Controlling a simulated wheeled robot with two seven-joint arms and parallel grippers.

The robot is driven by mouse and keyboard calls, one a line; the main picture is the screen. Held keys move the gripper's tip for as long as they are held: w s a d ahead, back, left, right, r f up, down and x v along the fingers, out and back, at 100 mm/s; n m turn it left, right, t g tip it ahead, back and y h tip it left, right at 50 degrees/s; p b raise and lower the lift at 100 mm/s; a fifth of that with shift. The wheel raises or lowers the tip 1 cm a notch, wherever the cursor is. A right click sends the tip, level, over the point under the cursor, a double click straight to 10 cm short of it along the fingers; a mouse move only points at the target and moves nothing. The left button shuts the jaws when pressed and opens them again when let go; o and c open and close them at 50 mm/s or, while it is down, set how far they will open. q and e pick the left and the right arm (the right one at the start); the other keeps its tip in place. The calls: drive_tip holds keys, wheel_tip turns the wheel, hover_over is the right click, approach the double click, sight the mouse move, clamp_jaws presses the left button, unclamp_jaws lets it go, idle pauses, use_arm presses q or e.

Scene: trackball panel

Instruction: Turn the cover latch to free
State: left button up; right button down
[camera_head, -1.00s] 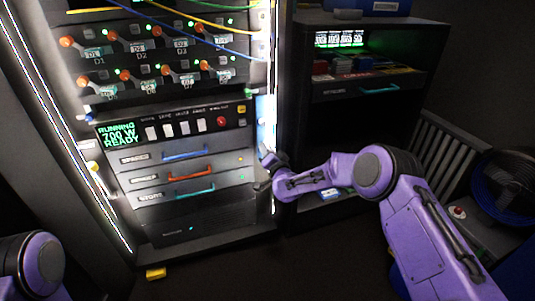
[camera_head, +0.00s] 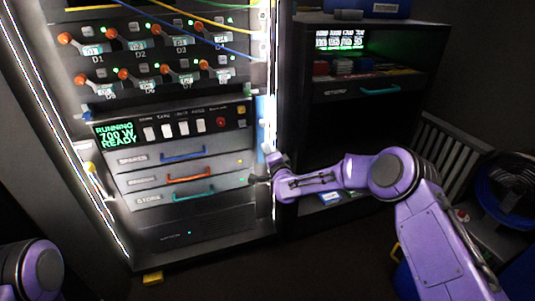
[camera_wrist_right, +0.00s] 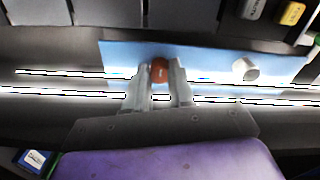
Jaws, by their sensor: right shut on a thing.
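A pale blue panel (camera_head: 265,112) stands on the right edge of the rack in the head view. In the right wrist view this panel (camera_wrist_right: 125,55) carries a small red-orange knob (camera_wrist_right: 160,71), which looks like the cover latch, and a whitish knob (camera_wrist_right: 245,69) to its right. My right gripper (camera_wrist_right: 160,82) has its two fingers shut on the red-orange knob, one on each side. In the head view the right gripper (camera_head: 262,167) is at the rack's right edge, its fingertips hard to make out. My left gripper is out of view.
The rack has drawers with blue, red and teal handles (camera_head: 190,175), a display reading "RUNNING 700 W READY" (camera_head: 116,135) and loose cables above. A dark shelf cabinet (camera_head: 385,50) stands to the right, near a fan (camera_head: 505,185). Dark floor lies in front.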

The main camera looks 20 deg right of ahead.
drive_tip(key=shift+f, duration=0.1)
drive_tip(key=c, duration=1)
unclamp_jaws()
drive_tip(key=shift+o, duration=0.2)
drive_tip(key=shift+s, duration=0.1)
drive_tip(key=s+p, duration=0.2)
drive_tip(key=s, duration=0.8)
drive_tip(key=shift+s+d, duration=0.2)
